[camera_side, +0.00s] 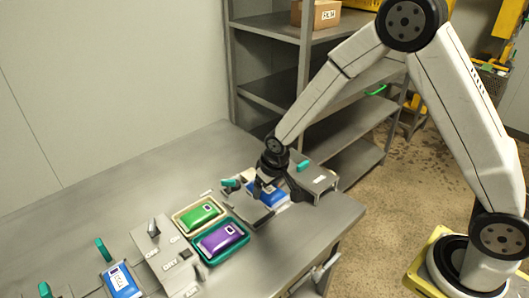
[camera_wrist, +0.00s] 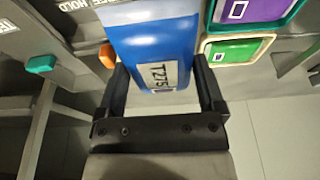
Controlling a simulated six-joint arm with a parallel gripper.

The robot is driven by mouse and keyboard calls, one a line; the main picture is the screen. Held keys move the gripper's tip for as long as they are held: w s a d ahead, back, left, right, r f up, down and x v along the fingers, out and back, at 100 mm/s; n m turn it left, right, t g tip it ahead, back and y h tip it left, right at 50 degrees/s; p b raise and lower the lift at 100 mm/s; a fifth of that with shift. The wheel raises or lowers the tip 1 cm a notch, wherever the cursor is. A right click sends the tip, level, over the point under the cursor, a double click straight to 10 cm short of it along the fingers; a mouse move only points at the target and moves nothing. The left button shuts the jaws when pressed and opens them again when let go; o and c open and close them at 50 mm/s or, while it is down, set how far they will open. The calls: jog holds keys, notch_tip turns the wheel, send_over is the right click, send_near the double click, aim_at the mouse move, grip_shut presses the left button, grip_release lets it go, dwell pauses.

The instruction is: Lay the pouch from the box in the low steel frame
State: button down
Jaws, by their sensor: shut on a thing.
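My gripper (camera_side: 270,187) is shut on a blue pouch (camera_side: 262,193) at the right end of the steel table. The wrist view shows the blue pouch (camera_wrist: 152,40) between the two dark fingers (camera_wrist: 163,95), with a white label reading T275 at its near end. The pouch is over or in a low grey steel fixture (camera_side: 250,210); I cannot tell whether it touches the fixture's floor. My gripper hides part of the pouch in the side view. Another blue pouch (camera_side: 121,281) lies in a fixture at the table's left.
A green pouch (camera_side: 200,214) lies in a cream tray, and a purple pouch (camera_side: 221,238) in a teal tray beside it. Grey blocks with teal handles (camera_side: 302,165) stand close to my gripper. Grey shelves (camera_side: 265,90) stand behind. The table's back left is clear.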

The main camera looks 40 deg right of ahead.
send_over(248, 206)
jog(key=s, duration=0.2)
jog(key=shift+s+x, duration=0.2)
jog(key=shift+x, duration=0.8)
jog(key=shift+s+x, duration=0.15)
jog(key=shift+x, duration=0.85)
jog(key=shift+s+x, duration=0.2)
jog(key=shift+x, duration=0.8)
jog(key=shift+f, duration=0.25)
jog(key=shift+w+f, duration=0.1)
jog(key=shift+w, duration=0.1)
jog(key=shift+s+x, duration=0.15)
jog(key=shift+x, duration=0.65)
jog(key=shift+s+x, duration=0.1)
jog(key=shift+x, duration=0.7)
jog(key=shift+f, duration=0.25)
grip_release()
jog(key=shift+r, duration=0.15)
